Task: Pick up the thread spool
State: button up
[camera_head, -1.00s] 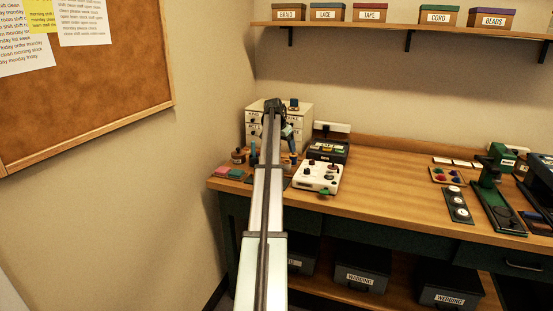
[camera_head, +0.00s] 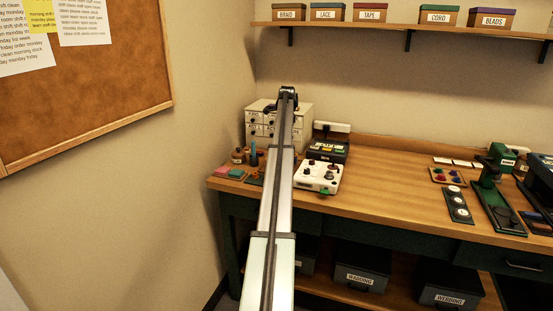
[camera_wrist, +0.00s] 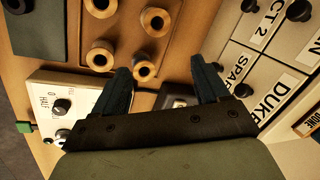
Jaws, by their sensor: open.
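Several round wooden spool-like pieces with dark centres stand on a brown board, one of them a wooden ring (camera_wrist: 100,56) in the wrist view. I cannot tell which is the thread spool. In the head view, small brown and blue upright items, including a blue one (camera_head: 253,153), stand at the table's left end. My gripper (camera_wrist: 163,86) is open in the wrist view. One ring lies close by its left finger. A small dark item with a pale top (camera_wrist: 178,101) shows between the fingers, partly hidden; its distance is unclear. In the head view my arm hides the fingers.
A labelled drawer cabinet (camera_head: 258,124) stands behind at the back wall. A white box with knobs (camera_head: 317,176) stands right of my arm, with a dark box (camera_head: 327,150) behind it. The table's middle (camera_head: 390,185) is clear.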

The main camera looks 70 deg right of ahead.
jog(key=w+f+m, duration=0.1)
jog(key=f+m, duration=0.1)
jog(key=m, duration=0.2)
jog(key=w+f+m, duration=0.1)
jog(key=f+m, duration=0.2)
jog(key=m, duration=0.1)
jog(key=w+f+m+t, duration=0.1)
jog(key=w+f+m, duration=0.1)
jog(key=f+m, duration=0.1)
jog(key=shift+d+m+y, duration=0.2)
jog(key=shift+m+y, duration=0.2)
jog(key=shift+m, duration=0.5)
jog(key=shift+s+x, duration=0.1)
jog(key=shift+x, duration=1.25)
jog(key=shift+s+x, duration=0.15)
jog(key=shift+x, duration=1.15)
jog(key=shift+d, duration=0.2)
jog(key=shift+c, duration=0.3)
jog(key=c, duration=1.1)
